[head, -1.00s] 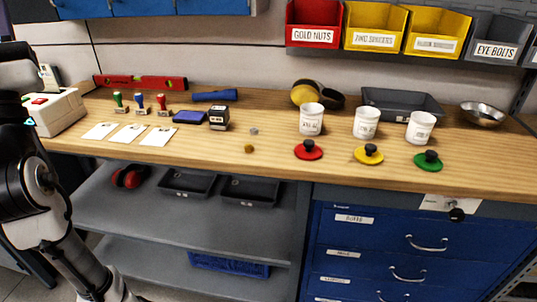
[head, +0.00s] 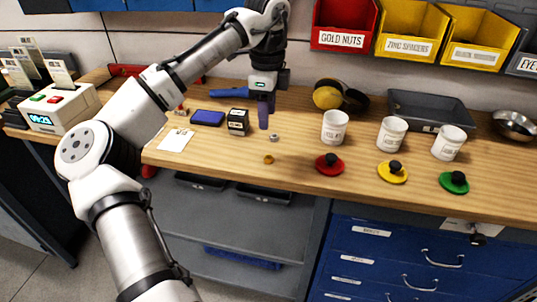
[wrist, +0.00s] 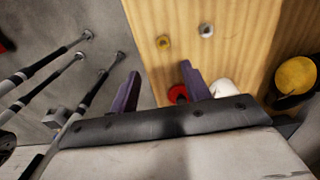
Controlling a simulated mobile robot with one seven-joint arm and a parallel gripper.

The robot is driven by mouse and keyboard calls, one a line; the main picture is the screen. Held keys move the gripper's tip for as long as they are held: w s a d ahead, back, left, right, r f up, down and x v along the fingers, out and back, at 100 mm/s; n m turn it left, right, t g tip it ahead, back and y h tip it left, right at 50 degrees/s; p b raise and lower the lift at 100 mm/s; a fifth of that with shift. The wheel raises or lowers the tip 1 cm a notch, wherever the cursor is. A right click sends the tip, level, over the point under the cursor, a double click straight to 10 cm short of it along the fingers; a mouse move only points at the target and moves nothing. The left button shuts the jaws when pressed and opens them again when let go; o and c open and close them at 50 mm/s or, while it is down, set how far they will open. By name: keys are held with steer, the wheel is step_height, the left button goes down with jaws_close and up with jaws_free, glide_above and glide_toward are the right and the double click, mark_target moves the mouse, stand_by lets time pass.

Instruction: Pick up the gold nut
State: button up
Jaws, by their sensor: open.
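The gold nut (head: 268,159) lies on the wooden bench near its front edge. It also shows in the wrist view (wrist: 163,42), beyond my fingertips and near the bench edge. A silver nut (head: 274,138) lies just behind it, and it shows to its right in the wrist view (wrist: 206,30). My gripper (head: 264,113) hangs over the bench, behind and above both nuts, with its fingers pointing down. In the wrist view my gripper (wrist: 161,80) has its two purple fingers wide apart with nothing between them.
A black stamp block (head: 238,122) and a blue pad (head: 208,117) are left of the nuts. A red lid (head: 329,164) and a white cup (head: 335,127) stand to the right. Bins (head: 343,25) hang on the back wall. The wood around the nuts is clear.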

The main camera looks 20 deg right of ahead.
glide_above(267, 157)
step_height(267, 157, down, 8)
steer(key=shift+s+r+p, duration=0.15)
steer(key=shift+r+p, duration=0.1)
steer(key=shift+p, duration=0.2)
steer(key=shift+w+f+p, duration=0.2)
steer(key=shift+f+p, duration=0.65)
steer(key=shift+f, duration=1.75)
jaws_close()
steer(key=shift+r, duration=0.1)
